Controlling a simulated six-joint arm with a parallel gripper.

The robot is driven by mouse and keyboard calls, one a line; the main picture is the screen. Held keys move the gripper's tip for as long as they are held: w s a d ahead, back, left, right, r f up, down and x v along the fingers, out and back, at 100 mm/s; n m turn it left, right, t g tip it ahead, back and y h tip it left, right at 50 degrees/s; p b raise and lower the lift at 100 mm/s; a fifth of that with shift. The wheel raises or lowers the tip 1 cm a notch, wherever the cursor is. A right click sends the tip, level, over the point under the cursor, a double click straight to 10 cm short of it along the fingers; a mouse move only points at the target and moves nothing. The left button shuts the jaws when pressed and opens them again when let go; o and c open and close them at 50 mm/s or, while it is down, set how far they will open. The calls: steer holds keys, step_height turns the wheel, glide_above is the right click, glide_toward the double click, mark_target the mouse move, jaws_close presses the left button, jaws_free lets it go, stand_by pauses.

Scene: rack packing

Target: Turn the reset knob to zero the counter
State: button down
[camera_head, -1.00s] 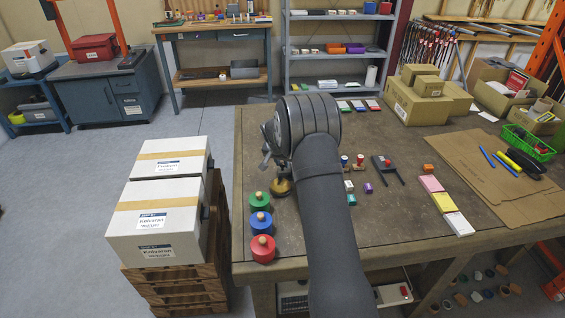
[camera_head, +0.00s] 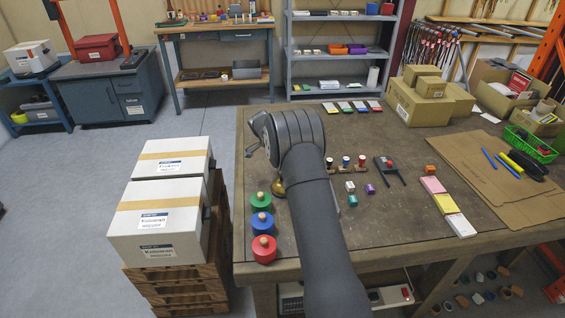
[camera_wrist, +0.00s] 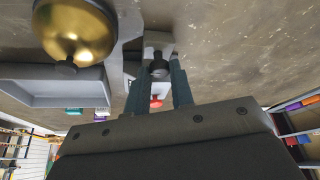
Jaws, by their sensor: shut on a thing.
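My gripper (camera_wrist: 158,80) shows in the wrist view with its two teal fingers either side of a small dark round knob (camera_wrist: 158,67), and it is shut on it. The knob sits on a small grey device (camera_wrist: 157,43), whose face I cannot see, so no counter digits are readable. In the head view my dark arm and wrist cover the device and the fingertips.
A brass bell (camera_wrist: 75,28) is close beside the knob in the wrist view, near a grey tray (camera_wrist: 70,87). Stamps (camera_head: 346,162) stand right of my arm.

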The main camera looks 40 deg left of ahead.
stand_by(0.5)
steer(key=c, duration=1.5)
jaws_free()
steer(key=shift+c, duration=0.2)
steer(key=shift+r, duration=0.1)
steer(key=v, duration=1.7)
steer(key=shift+s+a+r, duration=0.1)
steer(key=x, duration=1.7)
steer(key=shift+f, duration=0.2)
